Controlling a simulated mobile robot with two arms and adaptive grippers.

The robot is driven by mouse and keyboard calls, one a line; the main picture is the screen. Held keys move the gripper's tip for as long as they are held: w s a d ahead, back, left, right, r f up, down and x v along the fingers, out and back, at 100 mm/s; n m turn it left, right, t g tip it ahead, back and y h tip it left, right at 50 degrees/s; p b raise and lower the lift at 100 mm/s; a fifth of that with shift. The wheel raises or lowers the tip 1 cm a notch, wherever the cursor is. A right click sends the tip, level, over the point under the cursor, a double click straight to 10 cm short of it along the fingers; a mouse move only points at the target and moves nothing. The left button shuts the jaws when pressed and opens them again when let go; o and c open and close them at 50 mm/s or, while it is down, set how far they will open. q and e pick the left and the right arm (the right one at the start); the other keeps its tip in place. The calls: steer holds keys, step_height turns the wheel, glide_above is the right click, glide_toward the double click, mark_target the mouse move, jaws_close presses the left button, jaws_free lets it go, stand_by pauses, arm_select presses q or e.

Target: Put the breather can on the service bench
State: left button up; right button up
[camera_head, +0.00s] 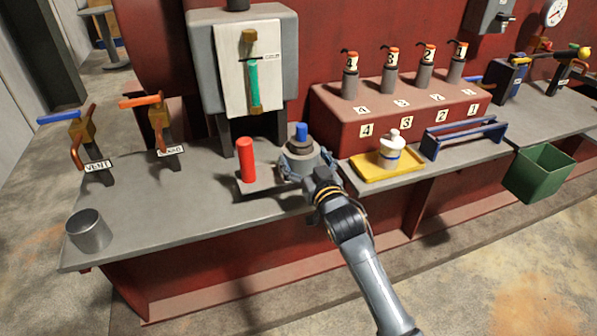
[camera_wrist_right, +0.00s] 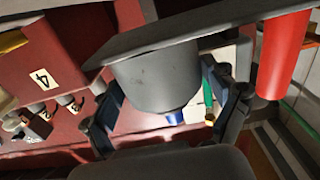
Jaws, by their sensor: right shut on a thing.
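A grey can with a blue top, which looks like the breather can (camera_head: 299,158), stands upright on a dark low shelf (camera_head: 262,188), beside a red cylinder (camera_head: 246,160). My right gripper (camera_head: 306,170) is shut on this can, a finger on each side. The right wrist view, which is upside down, shows the grey can (camera_wrist_right: 158,78) between the two fingers, its base at the grey slab (camera_wrist_right: 200,30). I cannot tell whether it is lifted slightly. The grey bench top (camera_head: 150,220) is open to the left. My left gripper is not in view.
A metal cup (camera_head: 88,231) stands at the bench's left end. Vent and drain valves (camera_head: 80,131) rise behind. To the right are a yellow tray (camera_head: 370,176) with a white bottle (camera_head: 390,150), a blue rack (camera_head: 463,138) and a green bin (camera_head: 540,174). The bench middle-left is clear.

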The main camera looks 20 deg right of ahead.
steer(key=shift+w+a+f, duration=0.3)
steer(key=shift+w+f, duration=0.45)
steer(key=shift+f, duration=0.05)
steer(key=f, duration=0.3)
steer(key=shift+w+a, duration=0.15)
steer(key=shift+w, duration=0.15)
steer(key=shift+f, duration=0.2)
steer(key=shift+f, duration=0.15)
steer(key=o, duration=1.3)
steer(key=shift+s, duration=0.1)
steer(key=shift+f, duration=0.15)
